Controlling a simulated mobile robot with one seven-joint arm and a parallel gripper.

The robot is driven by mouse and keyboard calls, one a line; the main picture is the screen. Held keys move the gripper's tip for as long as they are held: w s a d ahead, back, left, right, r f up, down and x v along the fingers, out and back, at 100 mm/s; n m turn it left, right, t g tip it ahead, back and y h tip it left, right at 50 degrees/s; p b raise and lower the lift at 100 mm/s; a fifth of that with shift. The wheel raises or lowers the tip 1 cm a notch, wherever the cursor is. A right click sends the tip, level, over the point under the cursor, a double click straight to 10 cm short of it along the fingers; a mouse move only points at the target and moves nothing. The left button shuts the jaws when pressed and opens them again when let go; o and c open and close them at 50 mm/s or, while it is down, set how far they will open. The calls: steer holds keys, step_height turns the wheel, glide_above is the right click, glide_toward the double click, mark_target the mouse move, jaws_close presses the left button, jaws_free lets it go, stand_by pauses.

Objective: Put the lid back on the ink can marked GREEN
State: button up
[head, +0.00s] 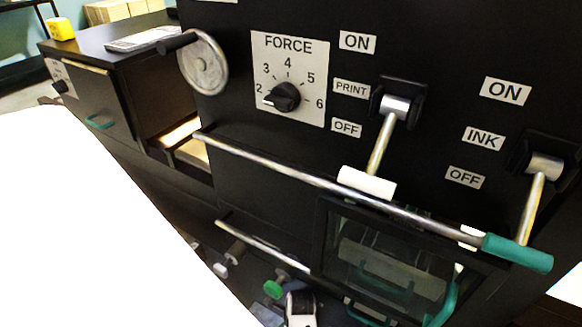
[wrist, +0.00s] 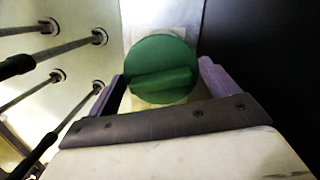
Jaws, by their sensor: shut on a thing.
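In the wrist view a round green lid (wrist: 163,52) with a raised grip bar across it sits between the two purple fingers of my gripper (wrist: 160,88). The gripper is shut on the lid's grip bar. The lid's face is turned to the wrist camera, and a pale surface shows around and below it. I cannot tell whether the lid touches that surface. No can marked GREEN can be made out in either view. In the head view I cannot make out the gripper or the lid with certainty.
A black machine (head: 240,115) fills the head view. It has a FORCE dial (head: 284,97), a PRINT lever (head: 367,182), an INK lever (head: 518,252) and a long metal rail (head: 330,187). In the wrist view several rods (wrist: 70,45) stand left and a dark wall (wrist: 262,60) right.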

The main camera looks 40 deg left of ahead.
stand_by(0.3)
steer(key=o, duration=0.8)
steer(key=shift+r, duration=3.45)
jaws_close()
steer(key=shift+f, duration=0.2)
